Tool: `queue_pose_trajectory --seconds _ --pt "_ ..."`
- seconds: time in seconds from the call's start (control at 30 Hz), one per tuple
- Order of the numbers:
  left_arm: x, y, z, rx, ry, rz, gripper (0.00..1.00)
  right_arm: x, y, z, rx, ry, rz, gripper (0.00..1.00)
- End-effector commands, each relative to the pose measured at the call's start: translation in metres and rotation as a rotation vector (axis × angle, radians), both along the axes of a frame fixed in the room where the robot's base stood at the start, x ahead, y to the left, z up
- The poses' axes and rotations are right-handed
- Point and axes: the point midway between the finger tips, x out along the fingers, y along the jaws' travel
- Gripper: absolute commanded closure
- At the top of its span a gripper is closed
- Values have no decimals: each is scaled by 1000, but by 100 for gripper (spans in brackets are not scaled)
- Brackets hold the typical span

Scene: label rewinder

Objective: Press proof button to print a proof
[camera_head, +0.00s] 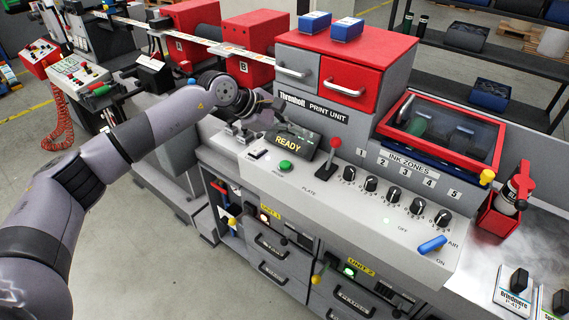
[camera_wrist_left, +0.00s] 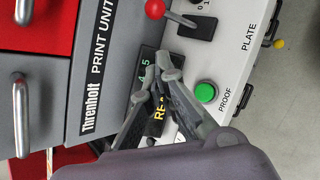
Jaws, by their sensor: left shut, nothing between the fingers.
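The green proof button (camera_head: 285,166) sits on the light sloped panel of the print unit, left of the plate lever (camera_head: 327,156). In the left wrist view the green button (camera_wrist_left: 205,92) is beside the word PROOF and is uncovered. The display (camera_head: 291,143) above it reads READY in yellow. My left gripper (camera_head: 274,116) is shut and empty, above and behind the display in the head view. In the left wrist view its closed fingers (camera_wrist_left: 167,78) cover part of the display and point beside the button, apart from it. My right gripper is not in view.
The red-knobbed plate lever also shows in the left wrist view (camera_wrist_left: 190,20). Black ink-zone knobs (camera_head: 371,184) and a blue air switch (camera_head: 432,244) line the panel to the right.

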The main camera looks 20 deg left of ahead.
Motion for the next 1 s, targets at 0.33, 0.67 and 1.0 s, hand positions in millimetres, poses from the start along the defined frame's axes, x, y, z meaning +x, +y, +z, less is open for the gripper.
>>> queue_pose_trajectory --seconds 0.33,0.67,1.0 --pt "2 15 0 57 2 3 100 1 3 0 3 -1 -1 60" --pt "2 14 -9 53 2 3 100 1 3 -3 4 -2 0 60" --pt "2 13 -51 53 5 4 100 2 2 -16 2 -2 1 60"
